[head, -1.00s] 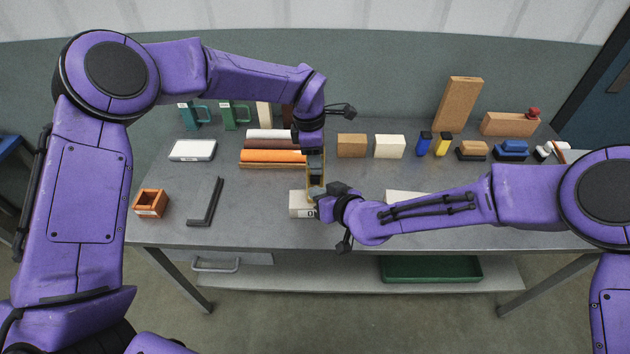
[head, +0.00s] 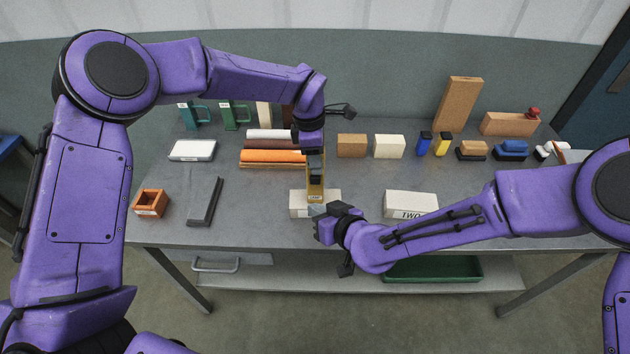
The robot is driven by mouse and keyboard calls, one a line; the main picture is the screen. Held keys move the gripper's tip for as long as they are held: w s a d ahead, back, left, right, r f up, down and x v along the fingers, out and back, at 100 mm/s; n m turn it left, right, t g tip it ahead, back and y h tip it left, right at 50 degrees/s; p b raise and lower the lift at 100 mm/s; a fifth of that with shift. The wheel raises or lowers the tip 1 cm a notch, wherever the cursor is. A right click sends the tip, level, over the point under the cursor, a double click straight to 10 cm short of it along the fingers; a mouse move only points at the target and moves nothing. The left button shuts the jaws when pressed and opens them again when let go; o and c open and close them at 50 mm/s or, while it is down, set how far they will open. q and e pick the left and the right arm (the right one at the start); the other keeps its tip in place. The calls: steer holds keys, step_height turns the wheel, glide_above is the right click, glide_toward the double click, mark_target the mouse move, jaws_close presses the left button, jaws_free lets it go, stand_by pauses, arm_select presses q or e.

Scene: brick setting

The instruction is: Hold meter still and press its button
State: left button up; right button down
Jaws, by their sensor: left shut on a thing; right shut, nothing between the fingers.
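The meter (head: 316,190) is a narrow yellow-and-dark device, upright near the middle of the table in the head view. My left gripper (head: 314,152) comes down from above and is shut on its upper part. The meter's lower end is at a white block (head: 298,204); I cannot tell whether it rests on the block or stands before it. My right gripper (head: 324,222) is shut and empty, just below the meter in the picture, near the table's front edge. I cannot make out the button.
A white block marked TWO (head: 410,203) lies to the right, close to my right forearm. A dark angle piece (head: 204,202) and an orange box (head: 151,203) lie at the left. Orange and white rolls (head: 272,156) and several blocks and brushes line the back.

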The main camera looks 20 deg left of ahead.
stand_by(0.4)
arm_select(q)
steer(key=o, duration=1.3)
steer(key=shift+c, duration=0.2)
